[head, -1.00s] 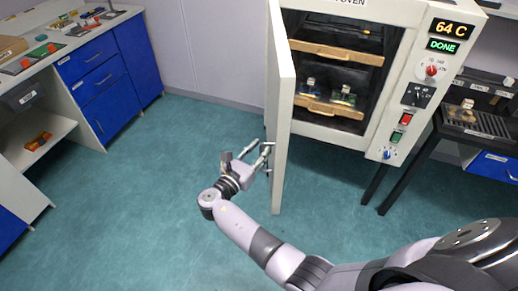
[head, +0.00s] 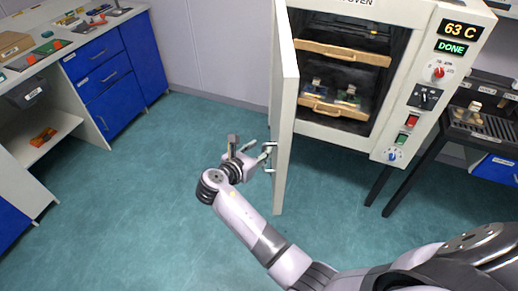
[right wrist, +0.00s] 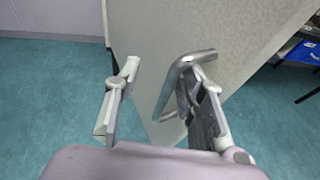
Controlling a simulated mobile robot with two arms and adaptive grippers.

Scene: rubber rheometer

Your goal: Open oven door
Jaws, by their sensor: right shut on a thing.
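The oven (head: 402,75) stands at the upper right with its chamber exposed. Its white door (head: 284,120) stands wide open, swung out toward me and seen nearly edge-on. My right gripper (head: 264,158) is at the door's left face, by the metal handle (head: 268,170). In the right wrist view the bent handle bar (right wrist: 180,75) lies against the right-hand finger of my gripper (right wrist: 160,100); the left-hand finger stands clear of the bar. The gripper is shut on the handle. My left gripper is not in view.
Inside the oven are wooden-looking shelves (head: 335,108) with small fixtures on the lower one. A bench with blue drawers (head: 105,75) stands at the left. A dark stand (head: 440,150) is right of the oven. The green floor (head: 120,190) between is clear.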

